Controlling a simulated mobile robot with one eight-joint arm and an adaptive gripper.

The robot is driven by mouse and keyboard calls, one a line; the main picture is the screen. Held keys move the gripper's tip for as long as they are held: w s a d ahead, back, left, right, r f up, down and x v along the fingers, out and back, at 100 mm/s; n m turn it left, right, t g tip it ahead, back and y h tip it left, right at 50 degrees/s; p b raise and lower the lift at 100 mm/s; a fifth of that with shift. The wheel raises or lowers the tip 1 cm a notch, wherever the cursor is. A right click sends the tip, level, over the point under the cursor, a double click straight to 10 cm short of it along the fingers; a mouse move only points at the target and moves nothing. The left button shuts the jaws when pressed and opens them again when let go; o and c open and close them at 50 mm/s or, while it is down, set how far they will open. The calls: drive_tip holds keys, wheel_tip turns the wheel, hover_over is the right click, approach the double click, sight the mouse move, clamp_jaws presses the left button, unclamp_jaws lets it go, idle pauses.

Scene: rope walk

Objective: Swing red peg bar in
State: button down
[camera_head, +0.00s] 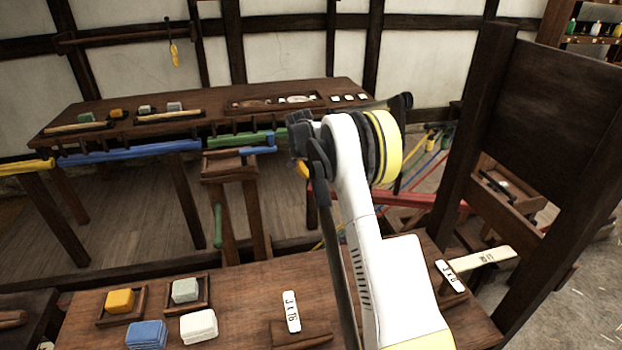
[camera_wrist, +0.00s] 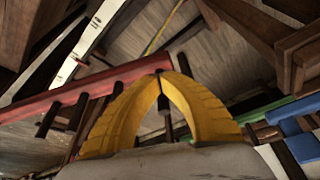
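The red peg bar (camera_head: 420,198) runs behind my arm in the head view, its left end near my gripper (camera_head: 303,170). In the wrist view the red peg bar (camera_wrist: 90,87) crosses from the left edge to the fingertips, with dark pegs hanging from it. My gripper's yellow fingers (camera_wrist: 161,80) come together at the bar's end. A dark peg (camera_wrist: 163,103) shows between them. The fingers look shut on the bar's end. In the head view my wrist hides most of the gripper and part of the bar.
A green bar (camera_head: 245,139) and a blue bar (camera_head: 130,152) lie along the front of the long back table (camera_head: 210,101). A small wooden stand (camera_head: 230,170) is left of my gripper. A tall dark wooden frame (camera_head: 465,130) stands at right. The near bench (camera_head: 230,290) holds coloured blocks.

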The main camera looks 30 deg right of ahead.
drive_tip(key=shift+s+r, duration=0.1)
drive_tip(key=shift+r, duration=0.1)
drive_tip(key=s+a+f+n+b, duration=0.1)
drive_tip(key=s+a+f+b, duration=0.1)
drive_tip(key=s+a, duration=0.2)
drive_tip(key=shift+s+a+f+n+t+y, duration=0.25)
drive_tip(key=shift+s+f+n+t+y, duration=0.1)
drive_tip(key=shift+s, duration=0.3)
drive_tip(key=w+d+f+b, duration=0.5)
drive_tip(key=f, duration=0.4)
drive_tip(key=shift+w, duration=0.4)
drive_tip(key=shift+f, duration=0.1)
